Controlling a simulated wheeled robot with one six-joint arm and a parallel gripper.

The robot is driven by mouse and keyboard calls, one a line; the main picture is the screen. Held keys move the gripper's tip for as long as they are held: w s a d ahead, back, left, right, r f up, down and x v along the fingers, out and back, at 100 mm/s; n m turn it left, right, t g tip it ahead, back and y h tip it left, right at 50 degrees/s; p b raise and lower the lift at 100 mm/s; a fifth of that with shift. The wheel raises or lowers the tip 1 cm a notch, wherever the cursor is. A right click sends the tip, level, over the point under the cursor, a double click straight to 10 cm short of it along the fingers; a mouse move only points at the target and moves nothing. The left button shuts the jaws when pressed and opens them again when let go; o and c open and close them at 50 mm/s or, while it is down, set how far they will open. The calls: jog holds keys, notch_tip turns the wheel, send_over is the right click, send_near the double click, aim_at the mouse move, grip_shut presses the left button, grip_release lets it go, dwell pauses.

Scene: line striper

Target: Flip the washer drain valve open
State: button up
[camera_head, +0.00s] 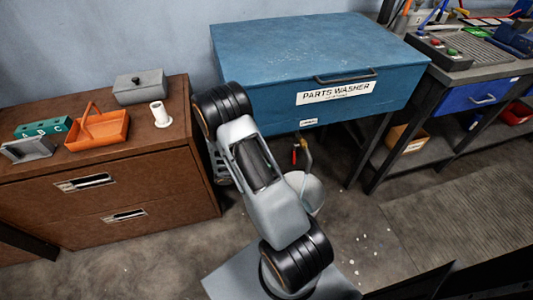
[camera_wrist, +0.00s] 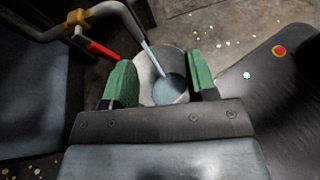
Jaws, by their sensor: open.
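The blue parts washer (camera_head: 300,50) stands against the wall. Below its front edge the red valve handle (camera_head: 294,155) hangs beside a curved pipe. In the wrist view the red handle (camera_wrist: 100,49) extends from a brass-coloured fitting (camera_wrist: 78,20) on the grey pipe (camera_wrist: 110,9), at an angle to the pipe. A pale bluish streak, which looks like liquid, runs from the pipe's end into a light bucket (camera_wrist: 150,63). My gripper (camera_wrist: 161,60) is open and empty, its green-padded fingers over the bucket's view. The handle's tip lies just left of the left finger; contact is unclear.
A brown cabinet (camera_head: 110,190) stands left of the washer, with an orange tray (camera_head: 100,132) and a grey box (camera_head: 140,88) on top. A workbench (camera_head: 470,70) stands at the right. A striped floor mat (camera_head: 460,210) lies in front of it. My arm covers part of the washer's left end.

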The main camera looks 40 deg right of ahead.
jog(key=s+a+r+m+t+y, duration=0.1)
jog(key=a+r+m+y, duration=0.1)
jog(key=r, duration=0.6)
jog(key=s+a+r+m+t+y+p, duration=0.1)
jog(key=a+r+m+y, duration=0.1)
jog(key=r, duration=0.6)
jog(key=shift+a+r+m+t+y, duration=0.2)
jog(key=shift+r+m+t+y, duration=0.15)
jog(key=shift+m, duration=0.45)
jog(key=shift+c, duration=0.4)
